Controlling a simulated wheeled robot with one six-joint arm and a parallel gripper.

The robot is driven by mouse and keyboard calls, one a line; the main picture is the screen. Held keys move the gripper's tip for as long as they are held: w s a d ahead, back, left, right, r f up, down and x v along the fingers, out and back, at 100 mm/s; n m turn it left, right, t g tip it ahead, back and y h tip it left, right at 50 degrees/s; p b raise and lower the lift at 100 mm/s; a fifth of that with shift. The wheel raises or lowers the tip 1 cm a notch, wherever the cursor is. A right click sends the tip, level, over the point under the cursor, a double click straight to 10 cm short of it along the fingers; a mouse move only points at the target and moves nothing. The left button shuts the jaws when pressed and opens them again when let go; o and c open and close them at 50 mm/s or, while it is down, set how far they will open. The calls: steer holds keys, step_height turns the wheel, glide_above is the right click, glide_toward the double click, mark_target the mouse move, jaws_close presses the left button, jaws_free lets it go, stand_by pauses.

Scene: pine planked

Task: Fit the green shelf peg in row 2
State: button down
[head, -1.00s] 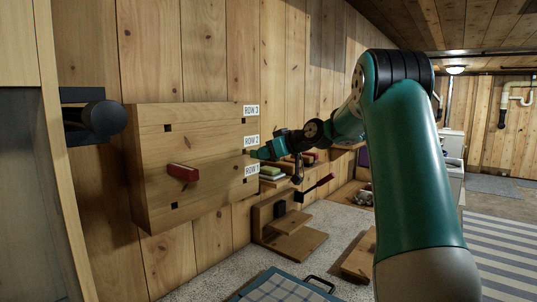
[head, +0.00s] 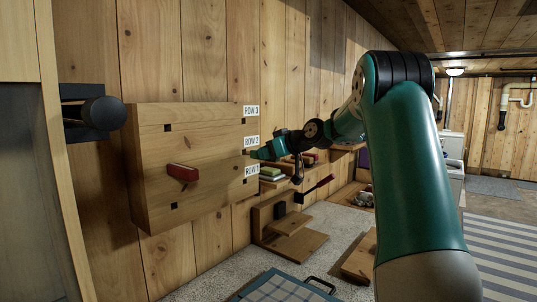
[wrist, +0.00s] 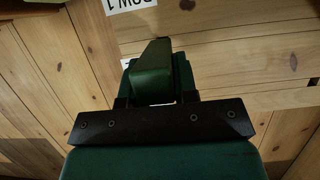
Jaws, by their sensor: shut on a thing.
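My gripper (head: 263,152) is at the right edge of the thick wooden board (head: 215,150), between the ROW 2 label (head: 251,140) and the ROW 1 label (head: 251,170). In the wrist view my gripper (wrist: 155,101) is shut on the green shelf peg (wrist: 151,78), a block that points away from the jaws toward the pine surface. The peg's far end is against or close to the wood. I cannot tell whether any of it is inside a hole. The row 2 hole by the label is mostly hidden.
A red peg (head: 183,173) sticks out of the board's front, with dark square holes above and below it. A black round knob (head: 103,113) is at the left. Below the gripper are a wooden stand (head: 290,246) and a blue-edged checked tray (head: 285,290).

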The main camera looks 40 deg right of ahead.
steer(key=shift+w+a+p, duration=0.15)
steer(key=shift+w+p, duration=0.05)
steer(key=shift+w, duration=0.7)
steer(key=shift+w+a+p, duration=0.1)
steer(key=shift+w+p, duration=0.1)
steer(key=shift+w, duration=0.65)
steer(key=c, duration=0.8)
jaws_free()
steer(key=b+v, duration=0.5)
steer(key=v, duration=1.2)
steer(key=shift+s+b, duration=0.15)
steer(key=shift+b, duration=0.2)
